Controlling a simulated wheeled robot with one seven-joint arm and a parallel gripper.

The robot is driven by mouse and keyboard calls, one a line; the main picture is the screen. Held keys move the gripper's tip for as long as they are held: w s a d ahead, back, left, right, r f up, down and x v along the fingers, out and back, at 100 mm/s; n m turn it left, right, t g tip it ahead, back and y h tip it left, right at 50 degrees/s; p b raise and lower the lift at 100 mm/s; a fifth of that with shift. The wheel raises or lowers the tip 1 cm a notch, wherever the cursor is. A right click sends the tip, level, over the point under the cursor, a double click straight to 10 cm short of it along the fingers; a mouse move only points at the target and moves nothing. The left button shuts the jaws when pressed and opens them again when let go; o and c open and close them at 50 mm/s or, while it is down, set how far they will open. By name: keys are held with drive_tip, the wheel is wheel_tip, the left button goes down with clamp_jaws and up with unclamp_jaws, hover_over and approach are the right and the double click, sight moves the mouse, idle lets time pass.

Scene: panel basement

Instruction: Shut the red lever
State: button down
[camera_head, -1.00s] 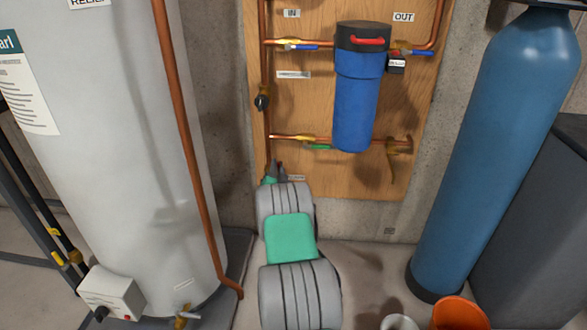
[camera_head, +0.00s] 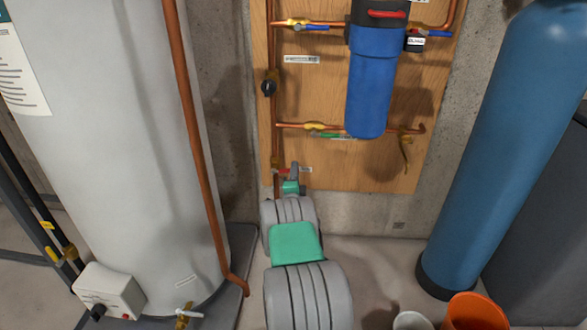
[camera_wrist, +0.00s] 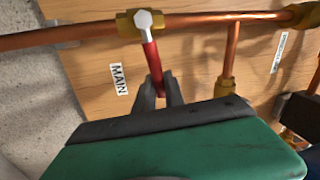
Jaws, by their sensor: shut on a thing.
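The red lever (camera_wrist: 151,65) hangs from a brass valve (camera_wrist: 140,22) on a copper pipe in the wrist view. It stands roughly crosswise to the pipe. My gripper (camera_wrist: 159,92) is shut on the lever's free end, with one dark finger on each side. In the head view the red lever (camera_head: 282,171) shows as a small red piece pointing right from the vertical pipe. My gripper (camera_head: 294,172) is at its right end and hides part of it. A "MAIN" label (camera_wrist: 119,78) is on the board beside the lever.
A blue filter housing (camera_head: 372,85) and other valves are on the wooden board (camera_head: 345,170) above right. A white tank (camera_head: 105,130) stands close on the left, with a copper pipe down its side. A blue cylinder (camera_head: 500,150) and an orange bucket (camera_head: 475,312) are at right.

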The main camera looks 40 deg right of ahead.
drive_tip(key=shift+d+f+m+g, duration=0.1)
drive_tip(key=shift+f+m+g, duration=0.3)
drive_tip(key=shift+m, duration=0.7)
drive_tip(key=shift+f, duration=0.1)
drive_tip(key=c, duration=1.4)
unclamp_jaws()
drive_tip(key=shift+f+t, duration=0.1)
drive_tip(key=shift+t, duration=0.2)
drive_tip(key=shift+c, duration=0.2)
drive_tip(key=p+v, duration=0.1)
drive_tip(key=v, duration=0.6)
drive_tip(key=shift+s+a, duration=0.15)
drive_tip(key=shift+a, duration=0.2)
drive_tip(key=shift+f, duration=0.15)
